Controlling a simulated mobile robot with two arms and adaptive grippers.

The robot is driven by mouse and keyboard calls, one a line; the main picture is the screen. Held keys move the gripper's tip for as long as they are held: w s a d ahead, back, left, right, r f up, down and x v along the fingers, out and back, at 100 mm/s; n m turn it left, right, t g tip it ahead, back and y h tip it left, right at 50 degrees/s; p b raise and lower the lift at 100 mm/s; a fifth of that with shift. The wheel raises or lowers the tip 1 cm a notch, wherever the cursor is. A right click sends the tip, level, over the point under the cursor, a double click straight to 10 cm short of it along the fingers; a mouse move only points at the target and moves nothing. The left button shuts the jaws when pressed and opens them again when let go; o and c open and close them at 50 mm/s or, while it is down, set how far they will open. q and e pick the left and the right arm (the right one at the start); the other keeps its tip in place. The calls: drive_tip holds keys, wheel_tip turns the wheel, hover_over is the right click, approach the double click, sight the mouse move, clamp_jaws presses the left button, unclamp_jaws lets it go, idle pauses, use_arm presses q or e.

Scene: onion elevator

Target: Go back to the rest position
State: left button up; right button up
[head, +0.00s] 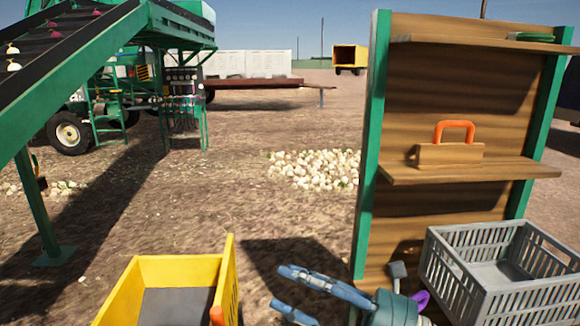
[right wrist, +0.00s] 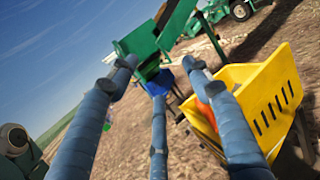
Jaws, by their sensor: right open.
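My right gripper (head: 282,288) reaches in at the bottom of the head view, in front of the wooden shelf unit. Its blue fingers are spread and point left, with nothing between them. In the right wrist view my right gripper (right wrist: 158,70) also shows open and empty, with open ground and machinery beyond the fingers. A small purple part shows beside its wrist in the head view; I cannot tell what it is. My left gripper is not in view.
A yellow bin (head: 180,268) stands left of my right gripper. A grey crate (head: 480,300) is close on its right, by the shelf unit (head: 450,90) holding an orange-handled wooden tool (head: 450,152). A green elevator (head: 90,60) rises at left. Onions (head: 315,169) lie piled on open ground.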

drive_tip(key=w+d+m+t+h, duration=0.3)
drive_tip(key=d+m+t+h, duration=0.35)
drive_tip(key=m, duration=0.65)
drive_tip(key=w+d+m+t+h, duration=0.3)
drive_tip(key=d+m+t+h, duration=0.3)
drive_tip(key=m, duration=0.6)
drive_tip(key=s+d+f+m+g+h, duration=0.25)
drive_tip(key=d+f+m, duration=0.3)
drive_tip(key=f, duration=0.35)
drive_tip(key=s+d+f+m+g+h, duration=0.1)
drive_tip(key=d+f+m+g+h, duration=0.25)
drive_tip(key=f+m, duration=0.4)
drive_tip(key=s+a+f+m+g, duration=0.2)
drive_tip(key=s+f+m+g, duration=0.75)
drive_tip(key=s+f, duration=1.25)
drive_tip(key=s+f+n+g, duration=0.2)
drive_tip(key=s+f+g, duration=0.15)
drive_tip(key=f, duration=2.05)
drive_tip(key=s+d+f, duration=0.3)
drive_tip(key=s+f, duration=1.3)
drive_tip(key=s, duration=0.2)
drive_tip(key=shift+f, duration=0.4)
